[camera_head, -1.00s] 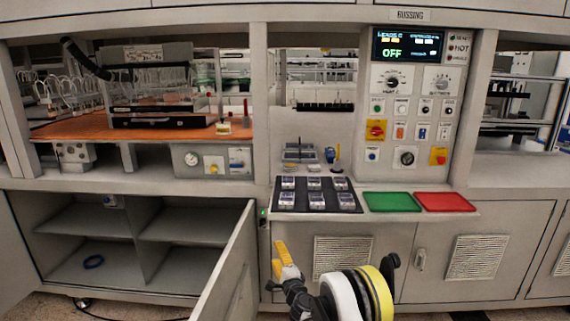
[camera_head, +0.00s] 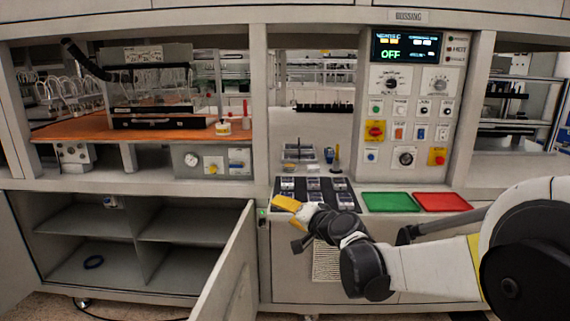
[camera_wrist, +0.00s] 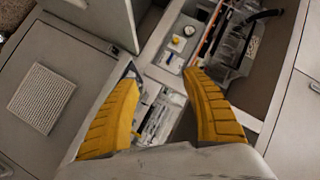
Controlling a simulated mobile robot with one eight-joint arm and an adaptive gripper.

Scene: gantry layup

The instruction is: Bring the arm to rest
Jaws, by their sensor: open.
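My gripper (camera_head: 287,203) shows in the head view as yellow fingers pointing left, just in front of the black tray's front edge. In the wrist view its two yellow fingers (camera_wrist: 162,78) are spread apart with nothing held between them. My arm (camera_head: 425,250) reaches in from the right, in front of the lower cabinet doors. The gap between the gripper and the tray edge cannot be told.
The black tray (camera_head: 344,200) holds several small blocks, partly hidden by my gripper. A green pad (camera_head: 390,202) and a red pad (camera_head: 441,202) lie to its right. A cabinet door (camera_head: 232,268) stands open at lower left. A control panel (camera_head: 411,110) reads OFF.

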